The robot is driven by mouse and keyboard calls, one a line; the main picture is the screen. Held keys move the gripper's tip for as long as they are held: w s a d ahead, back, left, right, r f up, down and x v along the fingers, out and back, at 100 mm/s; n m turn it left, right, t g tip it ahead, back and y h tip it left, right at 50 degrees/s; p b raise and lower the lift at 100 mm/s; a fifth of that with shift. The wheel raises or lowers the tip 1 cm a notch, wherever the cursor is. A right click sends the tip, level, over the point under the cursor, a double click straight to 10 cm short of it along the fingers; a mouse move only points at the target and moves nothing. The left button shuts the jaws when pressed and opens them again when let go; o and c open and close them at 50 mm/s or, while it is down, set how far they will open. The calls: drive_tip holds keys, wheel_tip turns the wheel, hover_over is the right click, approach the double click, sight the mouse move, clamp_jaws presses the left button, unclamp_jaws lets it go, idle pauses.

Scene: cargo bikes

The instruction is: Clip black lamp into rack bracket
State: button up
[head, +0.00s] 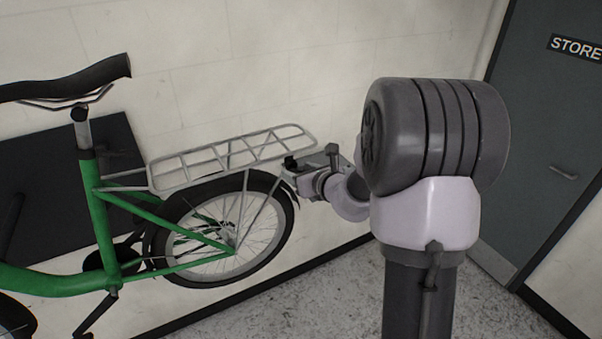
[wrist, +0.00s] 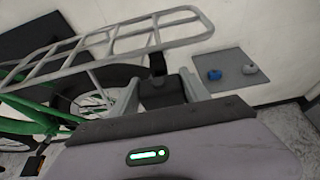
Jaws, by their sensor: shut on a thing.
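My gripper (wrist: 163,95) is shut on the black lamp (wrist: 160,88), a dark block between the two grey fingers in the wrist view. In the head view, my gripper (head: 293,170) is at the rear end of the bike's rack (head: 232,155), and the lamp (head: 290,162) is a small dark shape there. In the wrist view, a small dark upright piece (wrist: 157,63) stands just beyond the lamp, by the end of the rack (wrist: 130,38). I cannot tell whether it is the rack bracket or part of the lamp, nor whether lamp and bracket touch.
The green bike (head: 97,210) stands along the pale wall, its rear wheel (head: 225,235) below the rack. A grey tray (wrist: 235,62) with a blue item (wrist: 215,75) and a grey item (wrist: 250,69) is right of the rack. Floor is clear at lower right.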

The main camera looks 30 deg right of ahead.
drive_tip(key=shift+w, duration=1)
idle(0.4)
drive_tip(key=o, duration=1.5)
